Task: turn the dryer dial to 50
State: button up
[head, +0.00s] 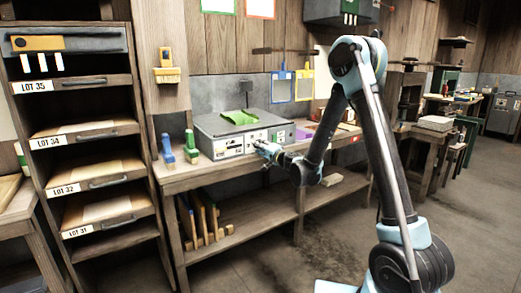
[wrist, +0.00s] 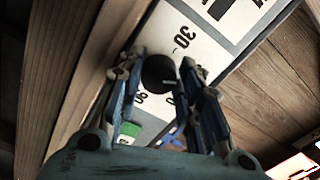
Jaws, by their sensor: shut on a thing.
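The dryer (head: 222,147) is a grey box on the wooden bench, with a green piece (head: 240,116) on its top and a pale control panel on its front. My gripper (head: 266,149) is at this panel in the head view. In the wrist view my gripper (wrist: 161,66) has its two fingers on either side of the round black dial (wrist: 158,74), shut on it. A printed 30 shows beside the dial, and other marks below it are partly covered by the fingers. Which number the dial points at cannot be told.
The bench (head: 200,173) holds blue-green brushes (head: 190,146) left of the dryer and a purple sheet (head: 304,131) to its right. A drawer rack (head: 88,134) stands at the left. A green patch (wrist: 128,129) lies near the dial. The floor in front is clear.

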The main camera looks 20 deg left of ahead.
jog(key=shift+d+n, duration=0.1)
jog(key=shift+n, duration=0.5)
jog(key=shift+w, duration=0.15)
jog(key=o, duration=1)
jog(key=shift+f, duration=0.1)
jog(key=shift+v, duration=4)
